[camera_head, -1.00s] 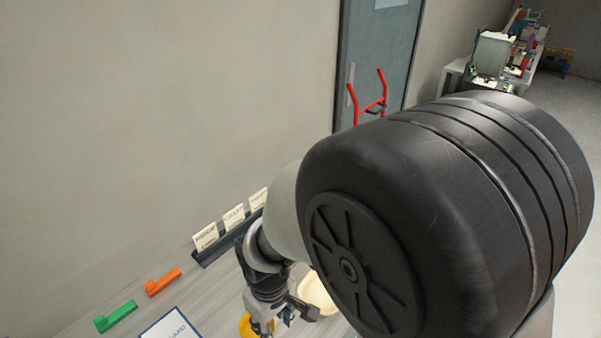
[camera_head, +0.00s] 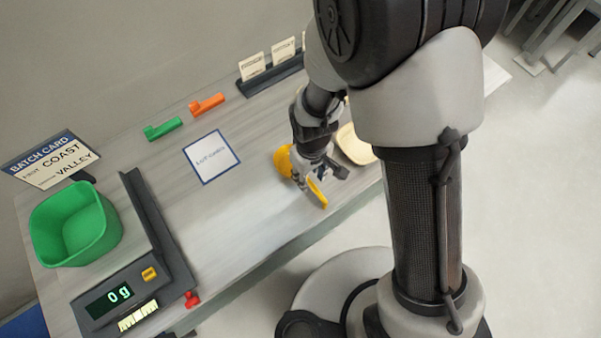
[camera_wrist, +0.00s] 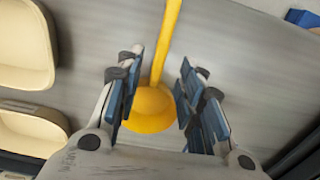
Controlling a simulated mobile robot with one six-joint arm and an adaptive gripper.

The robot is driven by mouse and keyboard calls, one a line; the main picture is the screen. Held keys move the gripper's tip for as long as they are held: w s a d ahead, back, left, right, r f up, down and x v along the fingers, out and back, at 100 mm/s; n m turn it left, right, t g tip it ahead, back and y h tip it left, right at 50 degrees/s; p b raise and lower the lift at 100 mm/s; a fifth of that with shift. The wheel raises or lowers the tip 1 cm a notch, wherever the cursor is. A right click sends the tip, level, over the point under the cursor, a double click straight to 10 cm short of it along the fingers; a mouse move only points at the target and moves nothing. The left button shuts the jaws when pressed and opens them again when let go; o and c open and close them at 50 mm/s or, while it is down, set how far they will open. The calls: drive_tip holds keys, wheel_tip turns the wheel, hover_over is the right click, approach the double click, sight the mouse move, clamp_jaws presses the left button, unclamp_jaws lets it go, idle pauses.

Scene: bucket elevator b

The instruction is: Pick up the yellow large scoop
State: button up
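The yellow large scoop (camera_head: 284,160) lies on the grey table with its handle (camera_head: 318,194) pointing toward the table's front edge. In the wrist view its round bowl (camera_wrist: 152,108) and the start of its handle (camera_wrist: 169,35) show between my fingers. My gripper (camera_head: 309,170) is over the scoop in the head view and covers its middle. In the wrist view my gripper (camera_wrist: 158,95) is open, with blue-padded fingers on either side of the scoop. A gap shows at the right finger; contact at the left finger cannot be told.
Cream containers (camera_head: 355,146) stand just right of my gripper. Green (camera_head: 164,129) and orange (camera_head: 207,104) scoops lie toward the wall. A green bin (camera_head: 75,225) and a scale (camera_head: 140,283) reading 0 g are at left. A white card (camera_head: 211,157) lies left of the yellow scoop.

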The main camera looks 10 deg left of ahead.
sight(310, 182)
wheel_tip(310, 182, down, 5)
drive_tip(key=shift+d+f+b, duration=0.1)
drive_tip(key=shift+d+b, duration=0.05)
drive_tip(key=shift+b, duration=0.75)
drive_tip(key=shift+c, duration=0.5)
clamp_jaws()
